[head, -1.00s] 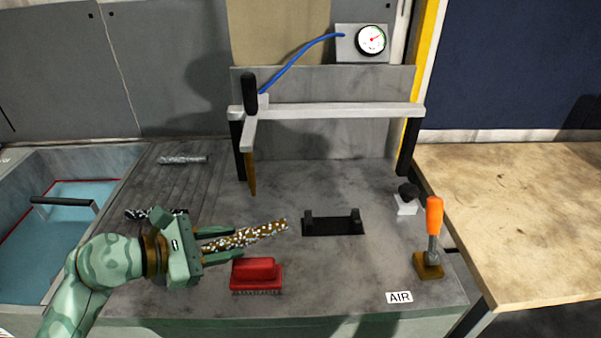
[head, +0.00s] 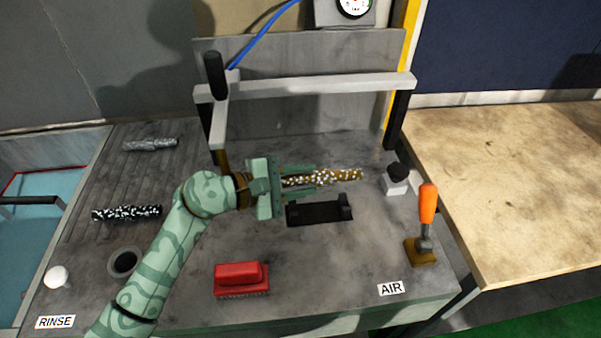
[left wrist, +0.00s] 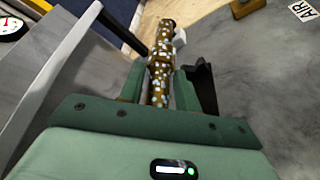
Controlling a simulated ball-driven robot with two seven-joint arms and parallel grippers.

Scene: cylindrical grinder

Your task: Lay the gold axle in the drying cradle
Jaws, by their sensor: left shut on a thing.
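The gold axle (head: 338,175) is speckled with white spots and points to the right. My left gripper (head: 305,180) is shut on the gold axle, with its far end sticking out past the fingers. In the left wrist view the axle (left wrist: 162,62) lies between the fingers (left wrist: 160,88). The black drying cradle (head: 320,213) lies on the grey bench just below the gripper in the head view. One upright of the cradle shows at its right end; the gripper partly hides the left end. Part of the cradle (left wrist: 204,88) also shows beside the right finger. My right gripper is not in view.
A silver axle (head: 150,144) and a black speckled axle (head: 126,213) lie on the ribbed area at left. A red brush (head: 241,278), an orange-handled lever (head: 427,212) and a black knob (head: 398,173) stand on the bench. A grey rail (head: 310,85) crosses behind.

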